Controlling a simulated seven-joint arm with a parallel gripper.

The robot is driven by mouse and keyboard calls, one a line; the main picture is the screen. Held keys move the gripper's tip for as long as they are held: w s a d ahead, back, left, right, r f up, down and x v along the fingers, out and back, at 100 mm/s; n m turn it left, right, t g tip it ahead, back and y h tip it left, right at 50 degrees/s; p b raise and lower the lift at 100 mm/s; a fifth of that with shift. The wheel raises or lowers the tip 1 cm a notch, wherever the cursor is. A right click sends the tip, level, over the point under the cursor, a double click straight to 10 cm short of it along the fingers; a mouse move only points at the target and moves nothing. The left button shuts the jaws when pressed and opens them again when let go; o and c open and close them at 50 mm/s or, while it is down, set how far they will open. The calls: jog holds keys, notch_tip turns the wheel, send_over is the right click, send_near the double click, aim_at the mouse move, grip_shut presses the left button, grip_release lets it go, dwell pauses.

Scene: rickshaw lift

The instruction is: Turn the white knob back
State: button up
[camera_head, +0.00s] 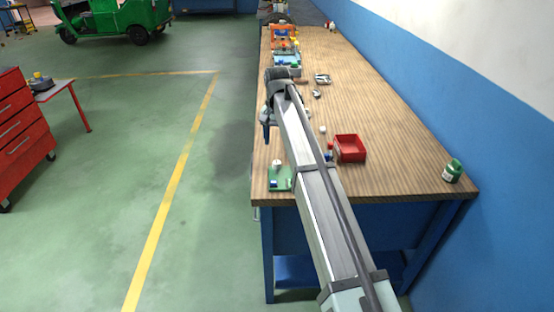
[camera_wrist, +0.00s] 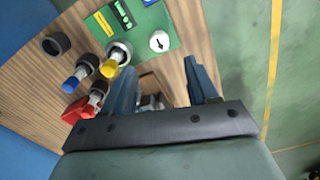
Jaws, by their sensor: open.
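The white knob (camera_wrist: 159,41) is a round cap with a dark arrow-like mark, on a green board (camera_wrist: 183,48) in the wrist view. In the head view the knob (camera_head: 277,163) and board (camera_head: 279,184) are at the near left corner of the workbench. My gripper (camera_wrist: 160,66) is open, its two blue fingers apart with nothing gripped. The knob appears between and beyond the fingertips in the wrist view, apart from both. In the head view my gripper (camera_head: 268,130) is near the bench's left edge, beyond the knob. My arm hides part of the board.
Yellow-tipped (camera_wrist: 108,68), blue-tipped (camera_wrist: 71,84) and red-tipped (camera_wrist: 97,89) parts and a dark ring (camera_wrist: 56,44) are beside the knob. A red tray (camera_head: 350,154) and green jar (camera_head: 453,172) are on the bench (camera_head: 400,170). Several items line its far end.

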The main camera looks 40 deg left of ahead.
aim_at(277, 161)
notch_tip(277, 161, down, 9)
jog(key=shift+r, duration=0.1)
dwell(0.3)
jog(key=c, duration=1.1)
